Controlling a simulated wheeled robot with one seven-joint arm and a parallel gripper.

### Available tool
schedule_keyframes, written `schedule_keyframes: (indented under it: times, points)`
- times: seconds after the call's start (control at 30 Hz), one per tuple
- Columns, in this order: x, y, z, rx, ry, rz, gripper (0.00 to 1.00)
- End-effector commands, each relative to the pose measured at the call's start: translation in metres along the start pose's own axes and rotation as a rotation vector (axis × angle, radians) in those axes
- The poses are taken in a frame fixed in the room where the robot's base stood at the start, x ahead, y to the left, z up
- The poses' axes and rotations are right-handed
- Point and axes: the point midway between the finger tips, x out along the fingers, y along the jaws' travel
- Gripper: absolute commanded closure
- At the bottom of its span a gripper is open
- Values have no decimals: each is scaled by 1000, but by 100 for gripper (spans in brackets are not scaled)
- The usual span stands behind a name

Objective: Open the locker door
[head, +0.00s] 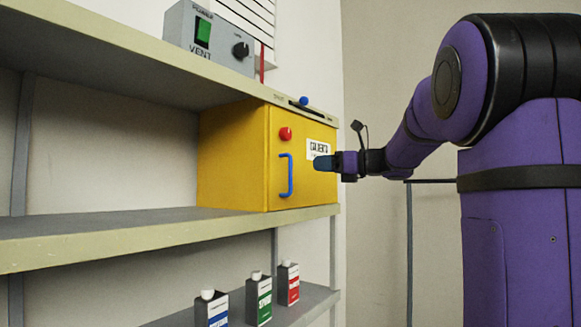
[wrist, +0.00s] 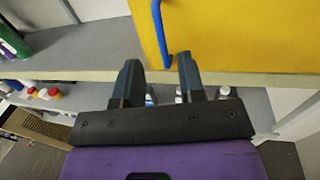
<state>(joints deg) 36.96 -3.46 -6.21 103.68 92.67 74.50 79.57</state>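The yellow locker (head: 233,155) stands on the middle shelf with its door (head: 300,190) shut. The door carries a blue vertical bar handle (head: 287,176), a red knob (head: 285,133) above it and a white label (head: 319,149). My gripper (head: 322,163) is in front of the door, to the right of the handle in the head view. In the wrist view, my gripper (wrist: 160,80) has its two fingers apart with nothing between them. The lower part of the blue handle (wrist: 161,35) and the yellow door (wrist: 235,35) show beyond the fingertips. The handle appears apart from the fingers.
A grey vent control box (head: 210,40) with a green switch stands on the top shelf (head: 110,50). A slider with a blue knob (head: 304,101) is on the shelf edge above the locker.

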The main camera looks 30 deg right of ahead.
Motion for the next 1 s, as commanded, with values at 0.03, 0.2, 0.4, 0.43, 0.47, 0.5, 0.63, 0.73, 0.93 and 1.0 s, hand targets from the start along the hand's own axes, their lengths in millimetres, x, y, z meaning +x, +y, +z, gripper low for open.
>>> schedule_keyframes:
  times: [0.03,0.2,0.4,0.43,0.47,0.5,0.63,0.73,0.93,1.0]
  points:
    - [8,1,0,-1,1,3,64]
    - [38,1,-1,-2,2,3,64]
    - [71,2,0,-3,2,3,64]
    - [75,1,-1,-3,2,2,64]
    - [78,1,-1,-3,2,2,64]
    - [83,1,-1,-3,2,2,64]
    - [92,1,0,-4,2,1,64]
    - [96,1,0,-5,2,1,64]
    - [96,1,0,-4,2,1,64]
    - [96,2,0,-4,3,1,66]
